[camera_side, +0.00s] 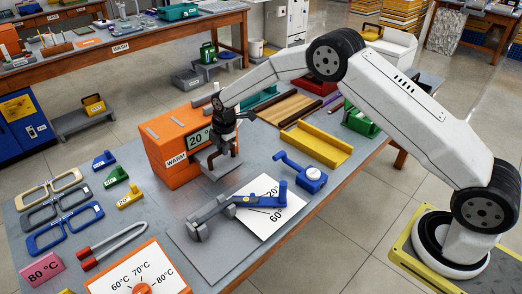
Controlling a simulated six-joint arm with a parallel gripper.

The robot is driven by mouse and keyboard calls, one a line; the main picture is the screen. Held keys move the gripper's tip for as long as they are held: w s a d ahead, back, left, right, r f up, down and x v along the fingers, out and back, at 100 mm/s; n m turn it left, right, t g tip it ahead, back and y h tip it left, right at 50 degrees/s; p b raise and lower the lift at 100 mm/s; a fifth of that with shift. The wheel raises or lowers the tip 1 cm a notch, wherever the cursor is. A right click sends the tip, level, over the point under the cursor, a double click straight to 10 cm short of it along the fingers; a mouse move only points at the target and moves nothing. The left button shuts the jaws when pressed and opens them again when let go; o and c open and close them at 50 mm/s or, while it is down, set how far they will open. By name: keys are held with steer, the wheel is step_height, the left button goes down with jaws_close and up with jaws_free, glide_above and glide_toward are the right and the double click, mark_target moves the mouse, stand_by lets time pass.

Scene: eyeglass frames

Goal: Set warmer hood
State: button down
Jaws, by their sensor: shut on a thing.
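The orange warmer (165,155) stands on the grey bench, with a "WARM" label and a display reading 20°. My gripper (226,148) points down at the warmer's right front. It is shut on a grey metal piece, which looks like the warmer hood (217,163), in front of the warmer's face. The fingertips are small and dark here, so the exact grip is hard to see. I cannot tell whether the hood touches the warmer.
A blue and grey fixture (235,203) and a white card (268,212) lie on a plate in front. A yellow tray (316,144) and rods lie right of the warmer. Eyeglass frames (60,210), red-handled tongs (112,245) and a dial board (138,272) occupy the left and front.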

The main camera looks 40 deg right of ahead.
steer(key=shift+w, duration=1.95)
steer(key=c, duration=0.6)
jaws_free()
steer(key=shift+r, duration=0.1)
steer(key=r, duration=0.2)
steer(key=s+r, duration=0.1)
steer(key=r, duration=0.4)
steer(key=shift+s+r, duration=0.25)
steer(key=shift+s, duration=0.05)
